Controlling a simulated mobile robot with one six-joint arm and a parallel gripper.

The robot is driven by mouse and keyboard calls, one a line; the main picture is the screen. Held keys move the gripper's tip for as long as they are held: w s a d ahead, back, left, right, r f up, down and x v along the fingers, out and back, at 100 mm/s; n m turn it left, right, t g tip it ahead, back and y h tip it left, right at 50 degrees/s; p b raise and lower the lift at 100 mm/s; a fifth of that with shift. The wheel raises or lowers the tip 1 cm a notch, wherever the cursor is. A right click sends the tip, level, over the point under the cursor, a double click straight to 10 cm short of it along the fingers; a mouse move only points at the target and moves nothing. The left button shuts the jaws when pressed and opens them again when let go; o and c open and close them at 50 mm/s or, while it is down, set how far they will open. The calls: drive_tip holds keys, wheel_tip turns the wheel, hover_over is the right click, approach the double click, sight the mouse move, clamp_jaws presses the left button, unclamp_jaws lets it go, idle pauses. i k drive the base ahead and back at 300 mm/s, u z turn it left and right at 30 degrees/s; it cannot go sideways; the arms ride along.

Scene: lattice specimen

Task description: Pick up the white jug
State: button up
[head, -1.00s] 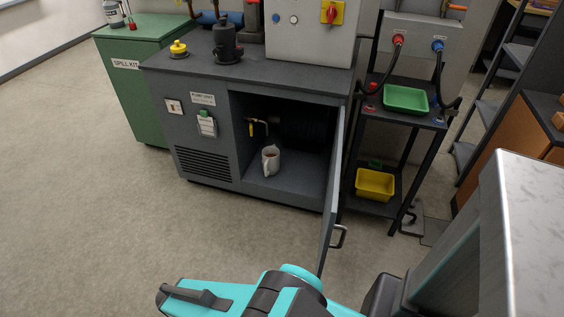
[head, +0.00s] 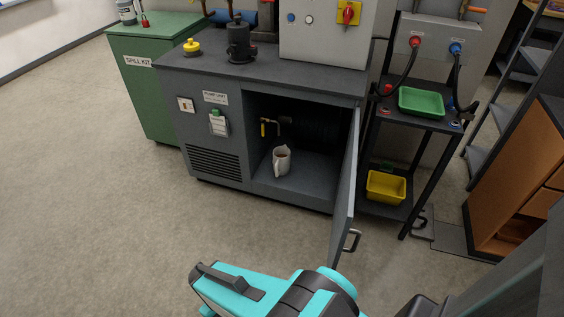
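The white jug (head: 281,160) stands upright on the floor of the open compartment in the grey pump unit cabinet (head: 215,160). It is near the front left of the opening, and something dark shows inside its top. The cabinet door (head: 346,190) stands open on the right side, swung out toward me. Part of my turquoise and black arm shows at the bottom of the view, well in front of the cabinet. My gripper itself is not in view.
A black cart (head: 410,170) with a green tray (head: 421,103) and yellow bin (head: 386,187) stands right of the door. A green spill kit cabinet (head: 140,85) stands left. The floor in front is clear.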

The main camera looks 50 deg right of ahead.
sight(281, 161)
drive_tip(key=u, duration=0.05)
drive_tip(key=i, duration=1)
drive_tip(key=z, duration=0.05)
